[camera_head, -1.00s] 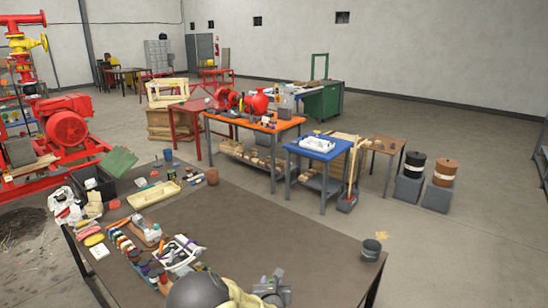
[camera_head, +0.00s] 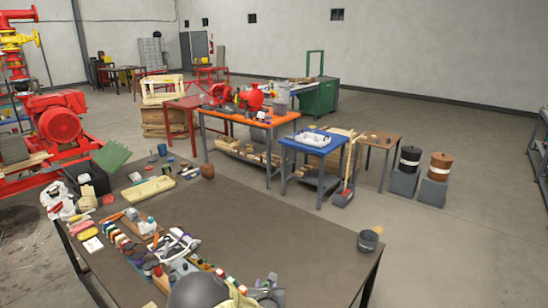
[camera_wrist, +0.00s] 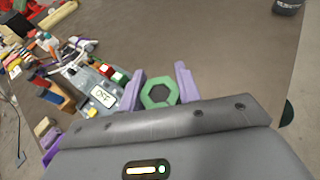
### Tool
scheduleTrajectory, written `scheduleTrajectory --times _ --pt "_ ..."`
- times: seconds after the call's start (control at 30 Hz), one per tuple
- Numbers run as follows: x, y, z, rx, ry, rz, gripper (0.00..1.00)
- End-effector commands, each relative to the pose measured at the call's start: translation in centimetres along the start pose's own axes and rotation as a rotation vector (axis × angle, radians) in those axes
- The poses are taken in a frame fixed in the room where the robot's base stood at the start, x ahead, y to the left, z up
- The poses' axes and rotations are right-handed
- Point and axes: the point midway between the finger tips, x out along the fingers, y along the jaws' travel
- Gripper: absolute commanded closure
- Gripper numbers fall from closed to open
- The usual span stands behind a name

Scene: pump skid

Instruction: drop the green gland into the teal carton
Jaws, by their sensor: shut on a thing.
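The green gland (camera_wrist: 159,92) is a hexagonal ring, held between the two purple fingers of my gripper (camera_wrist: 160,75) in the wrist view. My gripper is shut on it, above the brown tabletop. In the head view the gland cannot be made out beside my arm at the bottom edge. I cannot pick out the teal carton for certain. A dark green-teal shape (camera_wrist: 288,112) shows past the table edge at the right of the wrist view, mostly cut off. I cannot tell whether it is the carton.
The brown table (camera_head: 270,235) has bare room in its middle and right. Several small parts and tools crowd its left side. A grey bucket (camera_head: 369,240) stands near its right corner. A cream tray (camera_head: 148,189) lies at its far left. A blue table (camera_head: 315,143) stands beyond.

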Motion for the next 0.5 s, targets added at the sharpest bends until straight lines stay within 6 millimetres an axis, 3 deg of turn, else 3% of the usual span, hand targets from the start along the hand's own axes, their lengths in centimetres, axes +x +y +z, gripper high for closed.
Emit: scheduleTrajectory --times 0.33,0.37,0.47,0.5 --pt "0.09 0.17 -0.24 -0.001 -0.001 0.002 0.91" --pt "0.09 0.18 -0.24 -0.001 -0.001 0.003 0.61" --pt "0.08 0.21 -0.24 -0.001 -0.001 0.003 0.41" --pt "0.08 0.22 -0.25 -0.001 -0.001 0.003 0.41"
